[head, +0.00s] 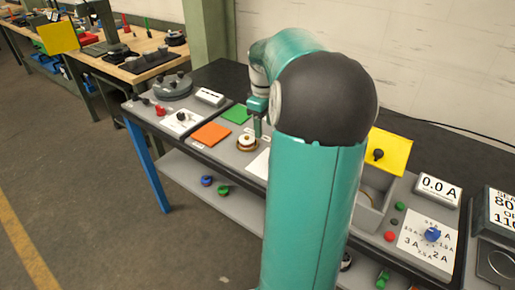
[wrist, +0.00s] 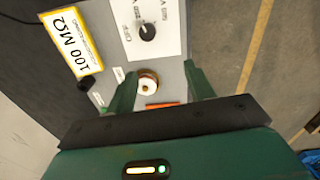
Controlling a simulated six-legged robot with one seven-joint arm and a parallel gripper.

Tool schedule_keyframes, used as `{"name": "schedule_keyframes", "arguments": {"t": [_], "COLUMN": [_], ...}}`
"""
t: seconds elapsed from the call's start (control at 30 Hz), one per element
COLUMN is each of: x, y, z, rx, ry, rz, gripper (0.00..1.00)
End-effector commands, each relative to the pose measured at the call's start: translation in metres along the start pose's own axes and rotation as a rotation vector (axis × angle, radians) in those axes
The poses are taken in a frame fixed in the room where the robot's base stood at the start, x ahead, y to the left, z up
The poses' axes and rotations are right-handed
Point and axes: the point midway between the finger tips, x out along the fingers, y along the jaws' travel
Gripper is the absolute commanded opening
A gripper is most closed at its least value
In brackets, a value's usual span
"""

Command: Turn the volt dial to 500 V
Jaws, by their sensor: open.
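A black dial knob (wrist: 147,32) sits on a white scale plate (wrist: 172,14) in the wrist view, beyond my fingertips. Letters that look like V stand around it, but the numbers and its pointer setting are too small to read. In the head view my gripper (head: 257,127) is partly hidden by my arm.
A yellow-framed 100 MΩ display (wrist: 72,45) and a black knob (wrist: 87,83) are near the dial. Orange (head: 210,134) and green (head: 236,114) squares lie on the bench. A blue ampere dial (head: 432,234) and an open yellow lid (head: 387,152) are at right.

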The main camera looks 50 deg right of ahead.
Motion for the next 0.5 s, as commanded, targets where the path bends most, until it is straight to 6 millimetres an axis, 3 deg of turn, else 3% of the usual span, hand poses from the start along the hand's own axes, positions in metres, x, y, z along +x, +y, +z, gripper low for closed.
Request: {"name": "schedule_keyframes", "arguments": {"t": [0.03, 0.13, 0.33, 0.5], "x": [0.006, 0.012, 0.029, 0.06], "y": [0.014, 0.026, 0.028, 0.027], "z": [0.01, 0.02, 0.024, 0.023], "rx": [0.004, -0.003, -0.007, -0.006], "ry": [0.002, 0.005, 0.004, 0.004], "rz": [-0.017, -0.032, -0.037, -0.038], "gripper": [0.53, 0.53, 0.53, 0.53]}}
